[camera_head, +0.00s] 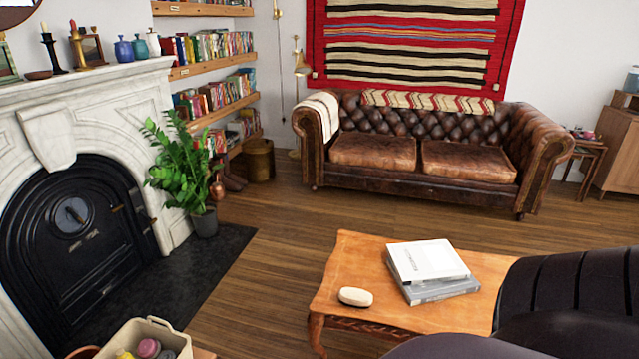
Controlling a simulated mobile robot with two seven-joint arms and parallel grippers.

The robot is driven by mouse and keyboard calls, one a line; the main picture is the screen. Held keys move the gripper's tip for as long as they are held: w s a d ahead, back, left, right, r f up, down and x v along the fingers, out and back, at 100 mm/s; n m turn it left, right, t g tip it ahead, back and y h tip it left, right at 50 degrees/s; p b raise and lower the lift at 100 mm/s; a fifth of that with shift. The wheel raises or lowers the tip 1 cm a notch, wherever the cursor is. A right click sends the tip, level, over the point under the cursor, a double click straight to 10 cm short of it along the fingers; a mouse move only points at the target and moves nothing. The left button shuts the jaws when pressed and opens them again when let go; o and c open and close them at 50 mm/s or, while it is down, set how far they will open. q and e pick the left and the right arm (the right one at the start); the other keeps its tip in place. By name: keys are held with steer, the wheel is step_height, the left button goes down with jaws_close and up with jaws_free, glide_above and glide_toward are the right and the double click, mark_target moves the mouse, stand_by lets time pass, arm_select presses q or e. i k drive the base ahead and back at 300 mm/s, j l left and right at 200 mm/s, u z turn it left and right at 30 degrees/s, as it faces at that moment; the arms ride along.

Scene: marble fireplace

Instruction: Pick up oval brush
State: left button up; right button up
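A pale cream oval object (355,297), which looks like the oval brush, lies flat on the wooden coffee table (350,262), near its front left edge. Its bristles cannot be made out. A white book on top of a grey book (430,268) lies just to the right of it, with a small gap between. Neither of my grippers shows in the head view.
A dark leather seat (570,300) hides the table's right end. A cream bin (145,335) with colourful items stands at bottom left. The marble fireplace (100,120) and a potted plant (190,170) are left. Wooden floor (265,250) is clear between hearth and table; a brown sofa (420,150) stands behind.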

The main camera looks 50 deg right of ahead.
mark_target(349, 297)
steer(key=z, duration=1.9)
steer(key=u, duration=2.55)
steer(key=z, duration=2.45)
